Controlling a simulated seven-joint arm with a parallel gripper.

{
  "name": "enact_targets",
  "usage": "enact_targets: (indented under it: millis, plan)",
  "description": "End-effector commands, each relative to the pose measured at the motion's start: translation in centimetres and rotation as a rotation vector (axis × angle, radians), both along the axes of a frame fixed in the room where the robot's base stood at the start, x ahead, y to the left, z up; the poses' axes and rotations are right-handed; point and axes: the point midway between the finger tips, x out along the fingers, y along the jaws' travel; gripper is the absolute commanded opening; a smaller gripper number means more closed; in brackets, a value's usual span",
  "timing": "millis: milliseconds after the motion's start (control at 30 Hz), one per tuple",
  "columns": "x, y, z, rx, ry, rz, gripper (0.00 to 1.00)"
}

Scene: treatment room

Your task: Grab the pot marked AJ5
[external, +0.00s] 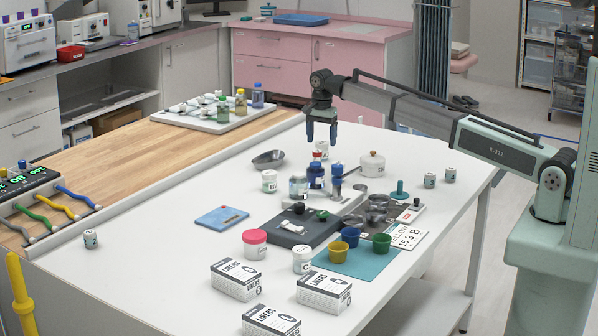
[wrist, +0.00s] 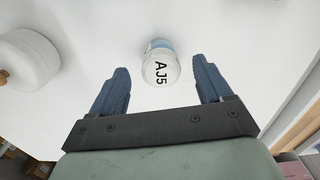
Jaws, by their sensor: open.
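The pot marked AJ5 (wrist: 160,68) shows in the wrist view, with a whitish lid lettered in black and a bluish side. It stands on the white table between the lines of my two blue fingers, apart from both. My gripper (wrist: 161,74) is open and empty. In the external view my gripper (external: 321,134) points down above the table's far part. A small pale pot (external: 322,146) shows just below it there; its label is unreadable, so I cannot tell if it is AJ5.
A larger round white pot (wrist: 27,60) is left in the wrist view. Cups, boxes and trays crowd the nearer table.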

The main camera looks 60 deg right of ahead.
Motion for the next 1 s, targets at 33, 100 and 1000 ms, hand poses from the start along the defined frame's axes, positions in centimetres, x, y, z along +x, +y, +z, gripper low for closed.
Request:
enact_targets:
  millis: [33, 100, 1000]
  plan:
    - [0.0, 0.0, -0.2, 0.0, 0.0, 0.0, 0.79]
    - [0.0, -0.1, -0.7, 0.0, 0.0, 0.0, 0.79]
    - [0.1, -0.3, -5.1, 0.0, 0.0, 0.0, 0.52]
